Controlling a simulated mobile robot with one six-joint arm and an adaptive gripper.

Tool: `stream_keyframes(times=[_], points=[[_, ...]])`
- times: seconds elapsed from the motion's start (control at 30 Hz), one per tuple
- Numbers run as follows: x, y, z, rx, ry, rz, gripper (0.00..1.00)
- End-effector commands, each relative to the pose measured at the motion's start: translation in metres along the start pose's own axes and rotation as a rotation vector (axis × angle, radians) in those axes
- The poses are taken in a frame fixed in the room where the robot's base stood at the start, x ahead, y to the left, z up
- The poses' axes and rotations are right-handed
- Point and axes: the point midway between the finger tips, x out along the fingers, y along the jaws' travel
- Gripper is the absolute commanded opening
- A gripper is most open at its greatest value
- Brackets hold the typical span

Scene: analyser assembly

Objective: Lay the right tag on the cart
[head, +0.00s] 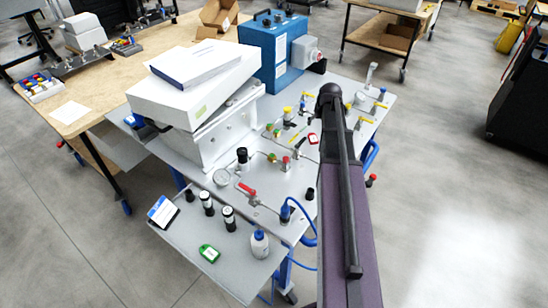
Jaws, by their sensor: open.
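The grey cart (270,195) stands in the middle of the head view, with a lower side shelf (185,240) at its front left. A green tag with a white label (209,253) lies flat on that shelf. A small red tag with a pale face (313,138) shows on the cart top, just left of my arm, among the valves. I cannot tell from this view which one is the right tag. My dark arm reaches up from the bottom right over the cart. My gripper's fingers do not show; the arm hides part of the cart top.
Valves and fittings with yellow and red handles (247,190) crowd the cart top. A white box (195,95) and a blue case (272,50) stand at the back.

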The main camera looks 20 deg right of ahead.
Motion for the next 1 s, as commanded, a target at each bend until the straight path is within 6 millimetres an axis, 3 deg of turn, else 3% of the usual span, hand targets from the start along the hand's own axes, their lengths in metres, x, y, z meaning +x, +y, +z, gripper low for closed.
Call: stream_keyframes(times=[0.17, 0.37, 0.7, 1.0], points=[[-0.003, -0.028, 0.013, -0.018, -0.023, -0.012, 0.87], [-0.013, -0.09, 0.045, -0.057, -0.086, -0.039, 0.87], [-0.041, -0.206, 0.131, -0.145, -0.229, -0.067, 0.87], [-0.071, -0.274, 0.21, -0.221, -0.343, -0.059, 0.87]])
